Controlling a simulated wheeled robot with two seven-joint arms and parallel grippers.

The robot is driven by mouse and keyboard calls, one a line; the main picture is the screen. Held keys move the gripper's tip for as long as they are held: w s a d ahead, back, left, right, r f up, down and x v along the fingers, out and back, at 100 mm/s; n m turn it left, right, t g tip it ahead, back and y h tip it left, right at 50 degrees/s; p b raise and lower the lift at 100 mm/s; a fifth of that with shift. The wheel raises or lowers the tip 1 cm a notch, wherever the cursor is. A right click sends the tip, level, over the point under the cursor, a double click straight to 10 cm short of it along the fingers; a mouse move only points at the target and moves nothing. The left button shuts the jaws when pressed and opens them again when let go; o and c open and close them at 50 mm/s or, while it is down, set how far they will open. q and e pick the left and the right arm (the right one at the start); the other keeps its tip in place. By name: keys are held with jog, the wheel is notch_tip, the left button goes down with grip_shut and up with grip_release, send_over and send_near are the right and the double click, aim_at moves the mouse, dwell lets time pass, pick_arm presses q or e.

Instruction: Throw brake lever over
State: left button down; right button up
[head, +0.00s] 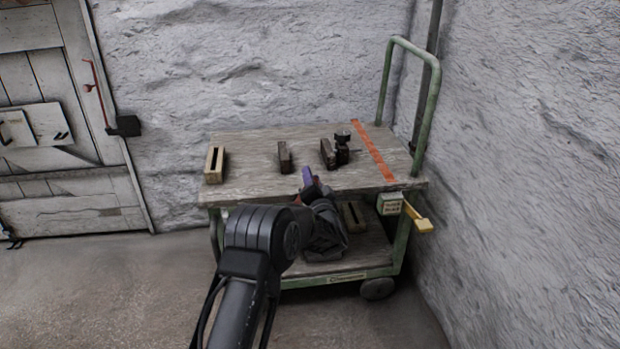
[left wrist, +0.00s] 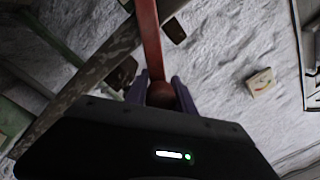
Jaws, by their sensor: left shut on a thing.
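My left gripper (head: 312,182) is at the front edge of the cart's wooden top in the head view, its purple fingers partly hidden by my own wrist. In the left wrist view its two purple fingers (left wrist: 160,95) are shut around the rounded end of a red lever (left wrist: 150,40). The lever's bar runs from the fingers to the top edge of that view. In the head view the lever is mostly hidden behind my arm, so its angle cannot be told. My right gripper is not in view.
The green-framed cart (head: 245,190) stands by the rough walls. Its top carries a slotted wooden block (head: 214,165), a dark block (head: 284,158) and a dark clamp-like piece (head: 342,148). A door (head: 60,175) is at left. Floor is clear at front left.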

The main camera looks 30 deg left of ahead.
pick_arm(q)
jog(key=shift+d, duration=0.1)
jog(key=c, duration=1.1)
grip_release()
jog(key=shift+w+f, duration=0.1)
jog(key=shift+d, duration=0.1)
jog(key=p+v, duration=0.1)
jog(key=v, duration=0.6)
jog(key=shift+s+d, duration=0.15)
jog(key=shift+s, duration=0.25)
jog(key=shift+f, duration=0.1)
